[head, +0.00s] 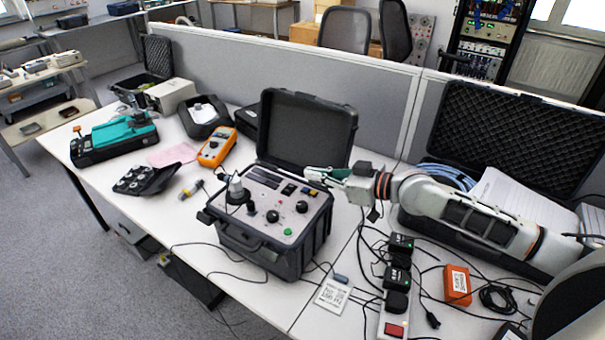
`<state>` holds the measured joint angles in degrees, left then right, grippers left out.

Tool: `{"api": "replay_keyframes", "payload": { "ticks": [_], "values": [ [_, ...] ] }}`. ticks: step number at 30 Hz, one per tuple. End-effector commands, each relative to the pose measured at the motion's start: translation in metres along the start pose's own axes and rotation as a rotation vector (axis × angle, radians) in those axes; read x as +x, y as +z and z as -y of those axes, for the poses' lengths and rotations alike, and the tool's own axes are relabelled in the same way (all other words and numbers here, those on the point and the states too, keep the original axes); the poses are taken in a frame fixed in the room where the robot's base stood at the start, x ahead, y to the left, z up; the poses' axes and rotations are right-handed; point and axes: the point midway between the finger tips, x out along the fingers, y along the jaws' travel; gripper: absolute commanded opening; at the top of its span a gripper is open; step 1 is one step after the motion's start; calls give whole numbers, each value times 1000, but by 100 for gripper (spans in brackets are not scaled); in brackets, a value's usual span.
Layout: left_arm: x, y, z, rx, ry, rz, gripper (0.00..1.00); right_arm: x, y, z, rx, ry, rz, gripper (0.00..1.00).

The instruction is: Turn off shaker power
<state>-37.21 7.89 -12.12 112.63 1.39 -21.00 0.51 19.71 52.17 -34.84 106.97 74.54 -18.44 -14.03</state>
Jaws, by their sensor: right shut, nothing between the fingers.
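The shaker (270,222) is a black open case with a light control panel, standing in the middle of the table. Its lid (308,130) is raised at the back. The panel carries dark knobs, a green button (287,232), small switches near the upper right edge and a grey cylindrical mount with a sensor (236,190) at the left. My right gripper (312,178) comes in from the right and is shut and empty. Its tips are at the panel's upper right edge, by the small switches; whether they touch is unclear. My left gripper is out of view.
An orange multimeter (216,147) lies left of the case. A power strip with a red switch (395,330) and black adapters lies at the front right, with loose cables and an orange box (457,285). A grey partition (270,75) runs behind the table.

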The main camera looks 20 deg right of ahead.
Motion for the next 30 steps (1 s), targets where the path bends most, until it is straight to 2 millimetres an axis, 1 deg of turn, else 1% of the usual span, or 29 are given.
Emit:
{"api": "replay_keyframes", "payload": {
  "ticks": [1,6,12,17,30],
  "values": [
    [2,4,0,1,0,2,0,-10,3,-1,-4,0,3,0],
    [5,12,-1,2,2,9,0,-34,2,-1,-3,0,2,0],
    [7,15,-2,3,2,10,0,-49,1,-2,-1,0,1,0],
    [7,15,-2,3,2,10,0,-53,-1,-2,0,-1,-1,0],
    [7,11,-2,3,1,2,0,-53,-1,-2,-1,0,-2,0]
  ]
}}
